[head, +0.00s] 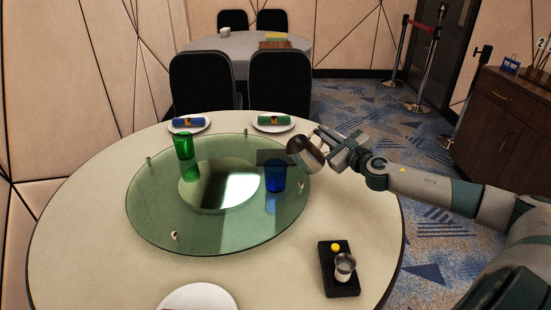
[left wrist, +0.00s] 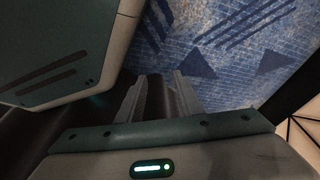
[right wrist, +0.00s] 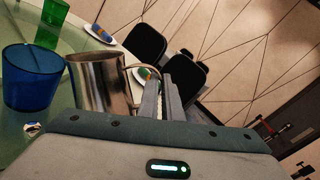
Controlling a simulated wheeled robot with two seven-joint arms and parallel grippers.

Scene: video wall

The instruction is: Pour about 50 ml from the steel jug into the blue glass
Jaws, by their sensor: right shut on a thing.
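The steel jug (head: 308,157) is in the air just right of and above the blue glass. In the head view it leans left, its dark mouth facing up and left. My right gripper (head: 328,150) is shut on the jug's handle; the jug (right wrist: 100,85) and handle also show in the right wrist view. The blue glass (head: 275,176) stands upright on the green glass turntable (head: 150,222). No stream of liquid shows, and the glass's level cannot be told. My left gripper (left wrist: 155,95) is open and empty over the floor, out of the head view.
A green glass (head: 183,146) stands on the turntable's far left. Plates with rolled napkins (head: 273,122) lie at the table's far edge. A black tray (head: 340,284) with a small steel cup (head: 345,265) is at front right. Black chairs (head: 280,82) stand behind.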

